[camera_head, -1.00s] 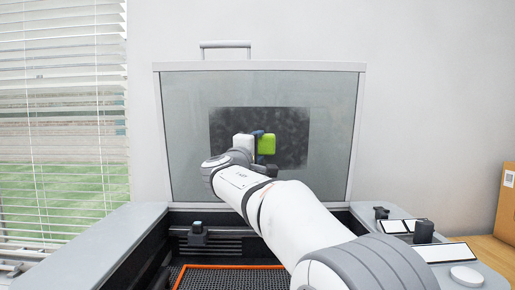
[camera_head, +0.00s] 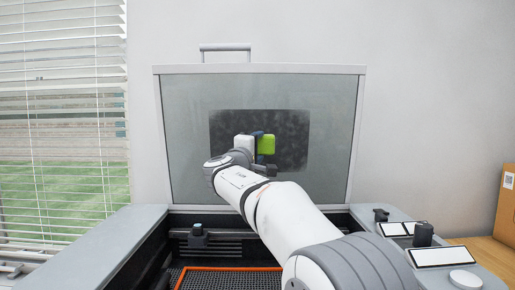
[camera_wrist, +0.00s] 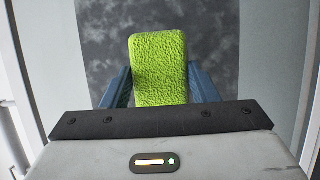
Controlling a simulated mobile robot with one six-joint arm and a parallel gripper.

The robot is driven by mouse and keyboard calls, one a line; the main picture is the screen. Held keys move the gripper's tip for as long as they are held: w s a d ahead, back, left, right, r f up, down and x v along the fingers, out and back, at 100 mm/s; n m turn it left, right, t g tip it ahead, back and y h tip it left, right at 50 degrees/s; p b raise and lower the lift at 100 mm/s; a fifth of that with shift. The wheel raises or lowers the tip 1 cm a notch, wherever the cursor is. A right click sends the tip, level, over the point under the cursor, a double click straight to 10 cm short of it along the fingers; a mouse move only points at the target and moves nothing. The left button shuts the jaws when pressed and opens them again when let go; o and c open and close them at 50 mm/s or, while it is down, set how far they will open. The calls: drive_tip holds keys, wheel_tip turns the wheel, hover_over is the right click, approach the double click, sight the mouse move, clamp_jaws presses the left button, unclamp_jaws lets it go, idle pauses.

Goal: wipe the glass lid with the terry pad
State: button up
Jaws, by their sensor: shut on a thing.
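The glass lid (camera_head: 185,140) stands raised at the back of the machine, in a pale frame with a handle on top. A dark, mottled smudged patch (camera_head: 225,130) covers its middle; the glass around it looks clear grey. My gripper (camera_head: 256,142) is in front of this patch, shut on the green terry pad (camera_head: 266,145). In the wrist view the pad (camera_wrist: 158,70) sits between two blue fingers (camera_wrist: 158,88), with the dark patch (camera_wrist: 215,50) behind it. I cannot tell whether the pad touches the glass.
The open machine bed below has a dark mesh with an orange rim (camera_head: 230,269). Black knobs (camera_head: 423,233) and white panels stand on the right ledge. A cardboard box (camera_head: 507,212) is at the far right, a window with blinds (camera_head: 62,130) at the left.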

drive_tip(key=shift+w+r, duration=0.1)
drive_tip(key=shift+w, duration=0.3)
drive_tip(key=a+f, duration=0.3)
drive_tip(key=a, duration=0.3)
drive_tip(key=w+a+f, duration=0.1)
drive_tip(key=a+f, duration=0.2)
drive_tip(key=a, duration=0.4)
drive_tip(key=shift+f+b, duration=0.3)
drive_tip(key=shift+b, duration=0.05)
idle(0.5)
drive_tip(key=shift+w+d+b, duration=0.15)
drive_tip(key=shift+d+b, duration=6.05)
drive_tip(key=shift+d, duration=6.8)
